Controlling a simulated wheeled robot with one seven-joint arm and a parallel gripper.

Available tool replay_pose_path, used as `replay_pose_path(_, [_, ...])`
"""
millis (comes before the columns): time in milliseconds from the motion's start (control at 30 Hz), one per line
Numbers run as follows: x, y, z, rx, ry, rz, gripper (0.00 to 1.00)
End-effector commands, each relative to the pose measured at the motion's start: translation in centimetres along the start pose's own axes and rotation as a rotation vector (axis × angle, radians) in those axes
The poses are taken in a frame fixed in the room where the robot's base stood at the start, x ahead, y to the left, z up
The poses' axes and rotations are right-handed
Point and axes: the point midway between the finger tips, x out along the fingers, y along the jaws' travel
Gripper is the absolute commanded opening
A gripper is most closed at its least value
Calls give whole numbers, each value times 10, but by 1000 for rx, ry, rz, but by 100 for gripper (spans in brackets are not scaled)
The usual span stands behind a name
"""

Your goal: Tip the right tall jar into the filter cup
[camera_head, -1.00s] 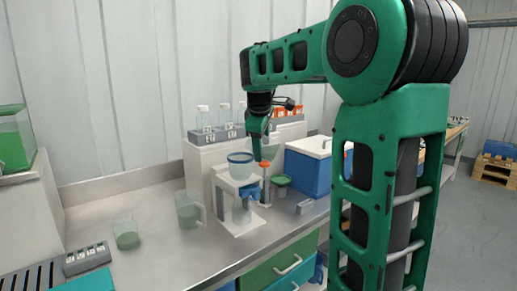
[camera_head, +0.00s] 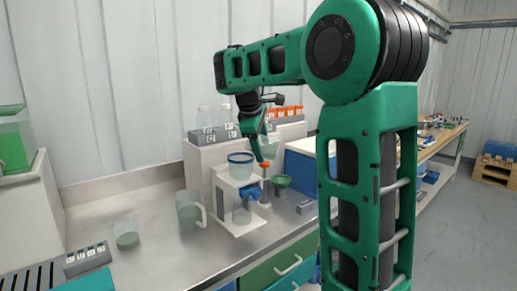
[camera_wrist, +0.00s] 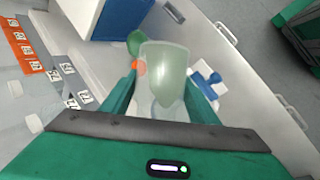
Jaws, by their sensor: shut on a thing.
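My gripper (camera_wrist: 160,100) is shut on a clear tall jar (camera_wrist: 165,72) with pale green liquid, seen between the fingers in the wrist view. In the head view the jar (camera_head: 271,148) is partly hidden behind my gripper (camera_head: 258,145), held up in the air. The filter cup (camera_head: 240,166), clear with a blue rim, sits on a white stand (camera_head: 225,192), just left of and below the gripper. I cannot tell whether liquid is leaving the jar.
A clear jug (camera_head: 187,211) with a handle and a beaker (camera_head: 126,234) with greenish liquid stand to the left. A green funnel (camera_head: 281,182) and a blue box (camera_head: 300,175) are to the right.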

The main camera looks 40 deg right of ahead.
Motion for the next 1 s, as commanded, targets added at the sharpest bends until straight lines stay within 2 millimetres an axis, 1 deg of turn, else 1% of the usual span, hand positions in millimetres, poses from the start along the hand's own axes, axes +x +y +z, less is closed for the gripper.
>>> replay_pose_path(500, [-9, 3, -15, -72, -120, 30, 29])
replay_pose_path(1000, [-11, 2, -16, -84, -146, 35, 29])
